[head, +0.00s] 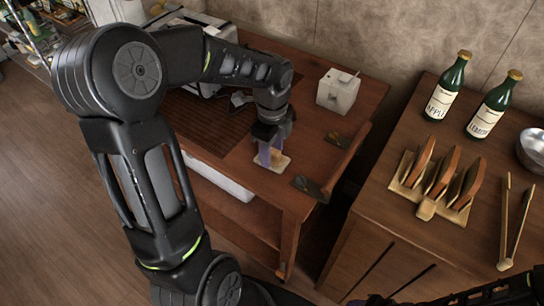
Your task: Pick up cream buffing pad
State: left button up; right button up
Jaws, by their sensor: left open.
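The cream buffing pad (283,164) lies flat near the front edge of the reddish-brown wooden cart top. My left gripper (269,154) points down right over it, with its lavender-tinted fingertips at the pad. The left gripper is open, and its fingers hide part of the pad. I cannot tell whether the fingertips touch the pad. Part of my right arm shows at the bottom right, but its gripper is out of view.
The cart (305,135) also carries a white dispenser (338,90), dark hinge-like pieces (309,187) and a silver appliance behind my arm. The right-hand cabinet (400,225) holds a toast rack (437,185), two green bottles (447,88), tongs (515,220) and a bowl (534,148).

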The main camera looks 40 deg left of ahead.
aim_at(272, 150)
pick_arm(q)
jog(key=shift+c, duration=0.2)
grip_shut()
dwell(0.5)
notch_tip(272, 150, up, 10)
dwell(0.4)
dwell(0.5)
jog(key=c, duration=0.7)
grip_release()
grip_shut()
